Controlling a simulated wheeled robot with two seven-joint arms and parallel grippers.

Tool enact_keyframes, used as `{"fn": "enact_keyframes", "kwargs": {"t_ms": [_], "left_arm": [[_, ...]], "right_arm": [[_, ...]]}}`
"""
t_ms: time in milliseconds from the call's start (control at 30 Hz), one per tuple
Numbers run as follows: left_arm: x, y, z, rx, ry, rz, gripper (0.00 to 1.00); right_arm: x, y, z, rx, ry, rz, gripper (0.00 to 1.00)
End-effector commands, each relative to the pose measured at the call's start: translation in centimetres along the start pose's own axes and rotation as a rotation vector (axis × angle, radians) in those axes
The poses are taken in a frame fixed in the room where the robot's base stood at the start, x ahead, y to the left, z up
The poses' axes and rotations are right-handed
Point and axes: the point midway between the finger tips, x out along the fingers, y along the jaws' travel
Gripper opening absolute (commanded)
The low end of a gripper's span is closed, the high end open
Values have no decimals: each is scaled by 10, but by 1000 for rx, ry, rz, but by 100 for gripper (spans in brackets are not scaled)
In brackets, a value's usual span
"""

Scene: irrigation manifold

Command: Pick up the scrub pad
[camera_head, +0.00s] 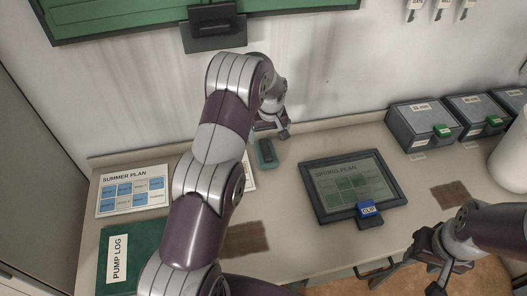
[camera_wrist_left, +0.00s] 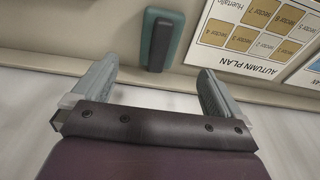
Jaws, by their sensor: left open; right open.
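The scrub pad appears to be the small teal block with a dark grip (camera_head: 266,154), lying on the counter near the wall; it also shows in the left wrist view (camera_wrist_left: 152,52), upper middle. My left gripper (camera_head: 272,130) is open and empty, close to the pad on its wall side. In the left wrist view its two fingers (camera_wrist_left: 156,75) are spread wide, with the pad lying between their lines, beyond the tips. No contact is visible. My right gripper (camera_head: 418,271) is open and empty at the lower right, near the counter's front edge, far from the pad.
A framed spring plan (camera_head: 352,183) with a blue clip (camera_head: 369,210) lies right of the pad. A summer plan card (camera_head: 133,190) and pump log (camera_head: 130,256) lie left. Grey boxes (camera_head: 425,125) line the back right. My left arm hides part of another card.

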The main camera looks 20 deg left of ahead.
Motion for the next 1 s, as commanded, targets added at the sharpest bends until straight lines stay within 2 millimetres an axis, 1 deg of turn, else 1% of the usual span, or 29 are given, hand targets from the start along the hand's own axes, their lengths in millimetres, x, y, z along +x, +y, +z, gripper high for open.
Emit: {"fn": "enact_keyframes", "kwargs": {"t_ms": [33,100,200,267,367,467,533,633,800,833,867,900,967,1000], "left_arm": [[11,0,0,0,-4,-2,100],[26,-1,1,1,-3,-1,100],[42,0,0,1,-2,0,100],[47,0,0,1,0,1,100],[60,-2,-3,1,-2,-1,100],[78,-4,-6,2,-2,0,100],[91,-3,-6,3,-1,0,100],[99,-3,-6,3,0,1,100],[100,-3,-6,3,1,2,100],[100,-3,-6,3,1,1,97],[100,-3,-6,3,1,1,87],[100,-3,-6,3,1,1,74],[100,-3,-6,3,0,1,54],[100,-3,-6,3,0,1,41]], "right_arm": [[-5,0,-1,0,0,0,43],[-7,0,-1,0,0,0,43],[-9,0,-1,0,0,0,43],[-11,0,-2,0,0,0,43],[-18,0,-2,0,0,0,43],[-26,0,-3,0,0,0,43],[-26,0,-3,0,0,0,43],[-27,0,-3,0,0,0,43],[-26,0,-3,0,0,0,43],[-26,0,-3,0,0,0,43],[-26,0,-3,0,0,0,43],[-26,0,-3,0,0,0,43],[-26,0,-3,0,0,0,43],[-26,0,-3,0,0,0,43]]}}
